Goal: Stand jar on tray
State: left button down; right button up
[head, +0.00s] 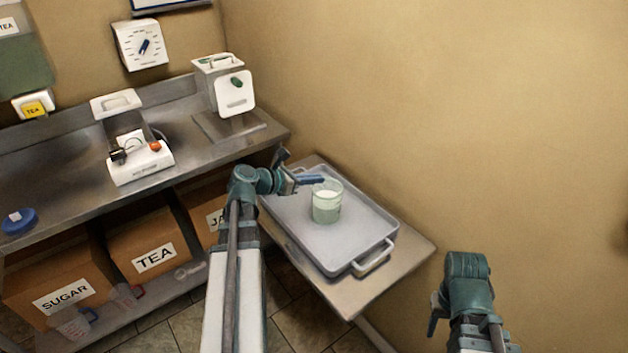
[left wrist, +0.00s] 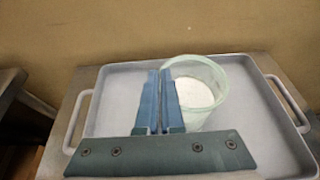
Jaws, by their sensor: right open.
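The jar (head: 327,206) is clear glass with white contents. It is upright over the grey tray (head: 351,250), and its base appears to rest on the tray floor. My left gripper (head: 312,180) is at the jar's left rim. In the left wrist view, the blue fingers (left wrist: 160,100) are nearly together, with the left wall of the jar (left wrist: 205,112) running between them, so they look shut on that wall. The fingers hide part of the jar's left side. My right gripper (head: 435,318) is open and empty, low at the right, away from the tray.
The tray lies on a small side table (head: 415,262) against the wall. A steel counter (head: 190,140) with a scale (head: 140,162) and a white device (head: 234,94) stands to the left. Boxes labelled SUGAR (head: 50,280) and TEA (head: 150,240) sit below it. The tray around the jar is clear.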

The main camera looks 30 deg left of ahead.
pick_arm(q)
jog(key=c, duration=1.1)
grip_release()
jog(key=shift+o, duration=0.2)
jog(key=p+v, duration=0.5)
jog(key=v, duration=0.7)
